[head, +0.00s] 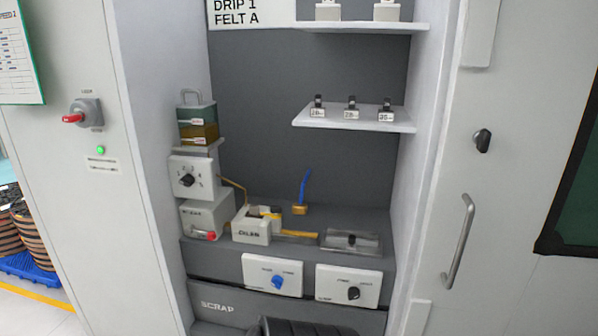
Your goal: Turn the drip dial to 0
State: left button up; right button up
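A white box with a round black dial (187,180) stands at the left of the recess, below a small tank of green and amber liquid (197,120). Small marks ring the dial, with a "4" legible at its right. The dial's exact setting is too small to tell. A sign (248,13) at the top reads "DRIP 1" and "FELT A". Neither of my grippers is in view.
Below the dial are a grey box with a red knob (211,236) and a white device (252,229). Two switch panels with a blue knob (278,282) and a black knob (354,293) face front. A shelf (354,125) holds several small labelled items. A red-handled switch (75,117) is on the left cabinet.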

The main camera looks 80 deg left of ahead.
aim_at(188, 181)
jog(key=u, duration=3.4)
